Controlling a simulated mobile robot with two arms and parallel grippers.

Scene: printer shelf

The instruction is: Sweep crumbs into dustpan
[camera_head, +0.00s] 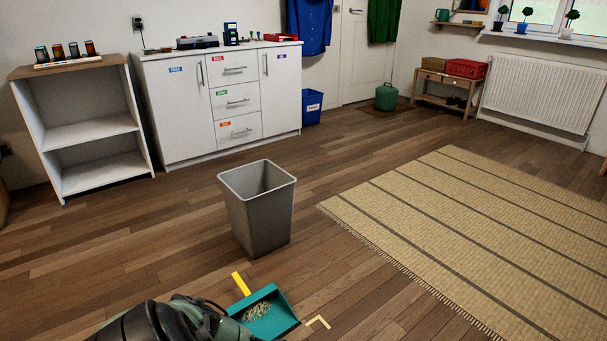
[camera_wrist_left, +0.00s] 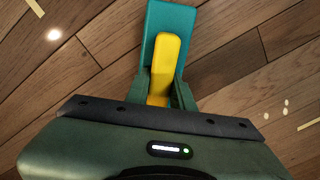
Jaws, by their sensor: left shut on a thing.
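The teal dustpan (camera_head: 286,315) is at the bottom of the head view, with a patch of tan crumbs (camera_head: 257,311) in it. Its yellow handle (camera_head: 240,284) sticks out at the upper left. In the left wrist view, my left gripper (camera_wrist_left: 161,92) is shut on the yellow handle (camera_wrist_left: 170,55), with the teal dustpan (camera_wrist_left: 168,17) behind it. In the head view my left arm covers part of the dustpan's near side, and the fingertips are hidden. A few pale specks (camera_wrist_left: 286,104) show on the floor in the wrist view. My right gripper is not in view.
A grey open bin (camera_head: 258,215) stands just beyond the dustpan. A pale corner mark (camera_head: 318,322) is on the wooden floor to its right. A striped rug (camera_head: 470,235) covers the right side. A white shelf (camera_head: 92,135) and a cabinet (camera_head: 185,110) stand at the back.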

